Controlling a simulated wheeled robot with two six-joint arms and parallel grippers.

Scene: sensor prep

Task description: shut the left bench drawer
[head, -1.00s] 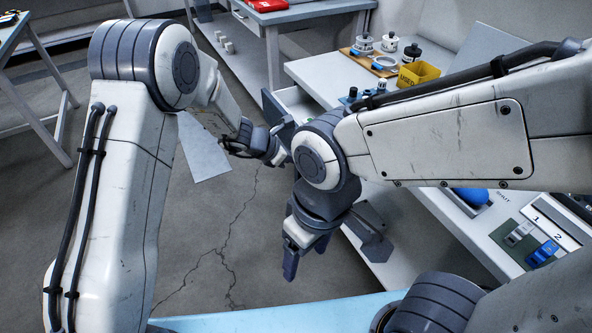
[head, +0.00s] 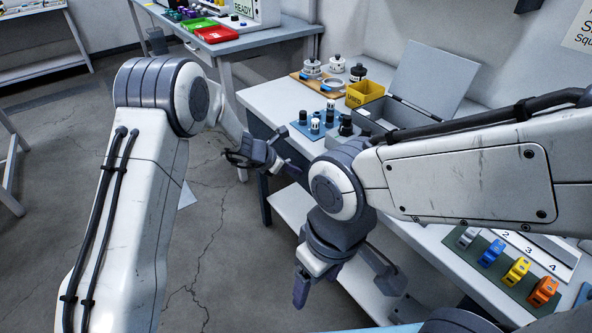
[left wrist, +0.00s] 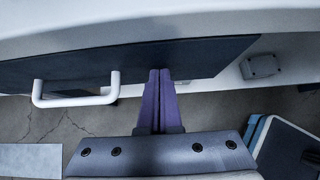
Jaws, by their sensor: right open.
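The left bench drawer has a dark front (head: 258,129) under the near-left end of the white bench top (head: 262,95). It looks flush with the bench. In the left wrist view the dark drawer front (left wrist: 205,58) spans the upper part, with its white bar handle (left wrist: 75,100) left of the fingers. My left gripper (head: 291,169) is at the drawer front, its purple fingers (left wrist: 160,74) together and empty, beside the handle and not around it. Whether the tips touch the front is unclear. My right gripper (head: 304,284) hangs open and points down in front of the bench.
On the bench are a blue mat (head: 300,127) with small parts, a yellow bin (head: 363,93), a grey open-lidded box (head: 400,112) and numbered coloured clips (head: 517,270). A lower shelf (head: 287,212) lies below.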

